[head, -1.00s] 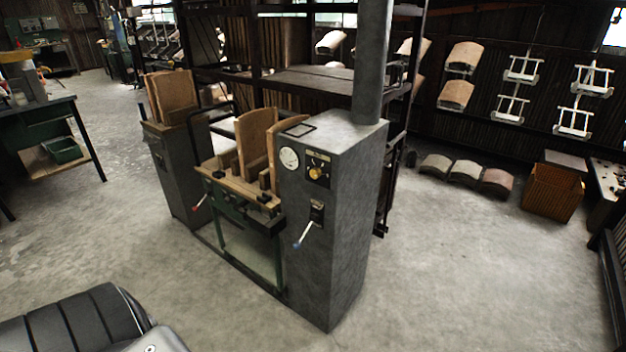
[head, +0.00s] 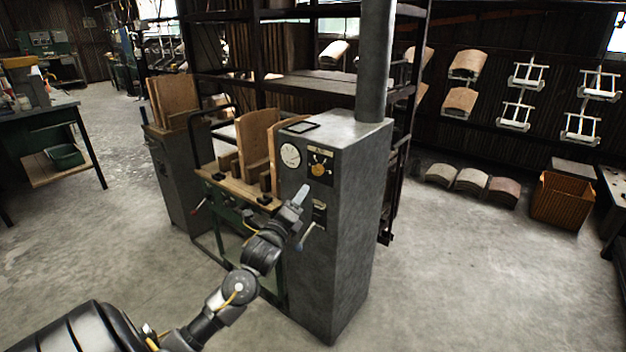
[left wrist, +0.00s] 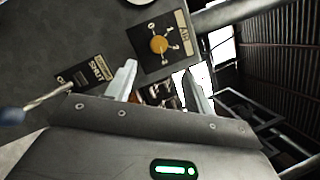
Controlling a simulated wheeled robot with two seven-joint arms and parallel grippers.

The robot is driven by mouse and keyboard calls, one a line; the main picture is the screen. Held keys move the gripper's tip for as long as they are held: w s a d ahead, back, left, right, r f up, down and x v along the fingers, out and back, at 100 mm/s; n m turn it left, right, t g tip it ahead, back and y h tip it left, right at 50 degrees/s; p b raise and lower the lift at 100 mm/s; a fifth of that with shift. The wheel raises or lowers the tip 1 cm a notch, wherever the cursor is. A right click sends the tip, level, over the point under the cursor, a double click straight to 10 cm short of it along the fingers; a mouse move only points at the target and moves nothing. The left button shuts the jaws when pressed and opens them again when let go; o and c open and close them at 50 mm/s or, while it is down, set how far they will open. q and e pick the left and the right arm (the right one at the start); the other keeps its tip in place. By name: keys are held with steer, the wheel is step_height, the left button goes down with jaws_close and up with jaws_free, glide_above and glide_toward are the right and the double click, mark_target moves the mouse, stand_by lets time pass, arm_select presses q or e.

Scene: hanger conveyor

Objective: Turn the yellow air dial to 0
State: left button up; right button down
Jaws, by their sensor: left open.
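The yellow air dial (head: 318,170) is a round knob on a black plate on the front of the grey machine cabinet (head: 345,240). In the left wrist view the dial (left wrist: 158,44) sits on its plate marked AIR, with numbers around it. My left gripper (head: 301,193) is in front of the cabinet, a little below and left of the dial, not touching it. In the left wrist view its two fingers (left wrist: 160,88) are apart and empty, with the dial just beyond them. My right gripper is not in view.
A white gauge (head: 290,155) is left of the dial. A lever (head: 306,236) sticks out below, near a SHUT label (left wrist: 97,68). Wooden forms (head: 257,140) stand on the press to the left.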

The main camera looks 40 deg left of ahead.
mark_target(316, 172)
arm_select(q)
steer(key=x, duration=1)
steer(key=shift+w+f+p, duration=0.1)
steer(key=shift+w+p, duration=0.1)
steer(key=shift+p, duration=0.2)
steer(key=shift+w, duration=0.25)
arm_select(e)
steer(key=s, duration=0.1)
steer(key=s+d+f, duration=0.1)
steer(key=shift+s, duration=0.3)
arm_select(q)
steer(key=c, duration=1)
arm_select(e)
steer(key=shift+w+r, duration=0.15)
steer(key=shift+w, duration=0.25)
